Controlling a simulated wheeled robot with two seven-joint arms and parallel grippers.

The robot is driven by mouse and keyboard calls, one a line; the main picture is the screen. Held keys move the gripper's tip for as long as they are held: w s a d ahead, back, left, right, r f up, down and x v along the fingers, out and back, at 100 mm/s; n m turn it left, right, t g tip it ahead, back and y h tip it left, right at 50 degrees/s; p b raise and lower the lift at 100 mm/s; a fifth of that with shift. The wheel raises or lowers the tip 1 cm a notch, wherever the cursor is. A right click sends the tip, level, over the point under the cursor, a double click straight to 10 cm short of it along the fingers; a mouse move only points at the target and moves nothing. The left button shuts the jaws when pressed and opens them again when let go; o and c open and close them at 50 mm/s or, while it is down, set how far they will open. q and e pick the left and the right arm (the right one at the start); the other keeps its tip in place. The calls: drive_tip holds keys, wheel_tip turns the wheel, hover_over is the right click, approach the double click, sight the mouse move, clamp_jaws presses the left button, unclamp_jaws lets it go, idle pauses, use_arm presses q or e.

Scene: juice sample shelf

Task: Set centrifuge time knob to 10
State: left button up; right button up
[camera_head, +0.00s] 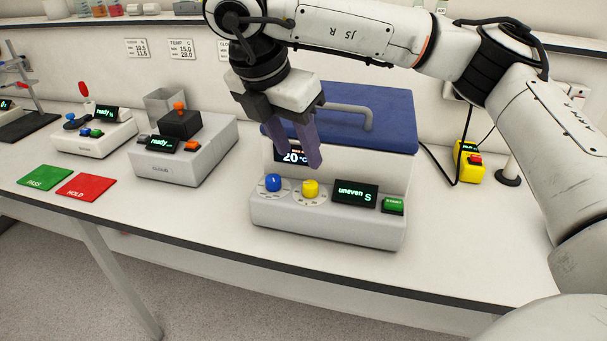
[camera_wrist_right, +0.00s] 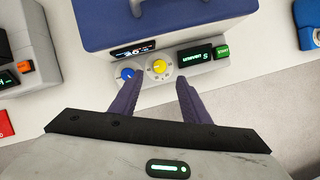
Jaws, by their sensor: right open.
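The centrifuge (camera_head: 330,222) is a white box with a blue lid (camera_head: 385,120) and a front control panel. A blue knob (camera_head: 273,183) and a yellow knob (camera_head: 310,188) sit on dials on the panel; I cannot read the dial numbers. The panel display (camera_head: 356,195) reads "uneven S", with a green start button (camera_head: 393,205) beside it. My right gripper (camera_head: 298,160) is open and empty above the knobs, apart from them. In the right wrist view the yellow knob (camera_wrist_right: 158,67) lies beyond and between the fingers, and the blue knob (camera_wrist_right: 126,74) is left of it.
A grey machine (camera_head: 182,155) with an orange-topped lever and a "ready" display stands to the left. Green (camera_head: 45,178) and red (camera_head: 86,187) mats lie near the bench's front edge. A yellow box (camera_head: 468,162) stands right of the centrifuge. The bench in front of the panel is clear.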

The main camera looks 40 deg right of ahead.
sight(310, 184)
drive_tip(key=b+x, duration=0.1)
drive_tip(key=x, duration=0.8)
drive_tip(key=shift+f, duration=0.25)
drive_tip(key=c, duration=1)
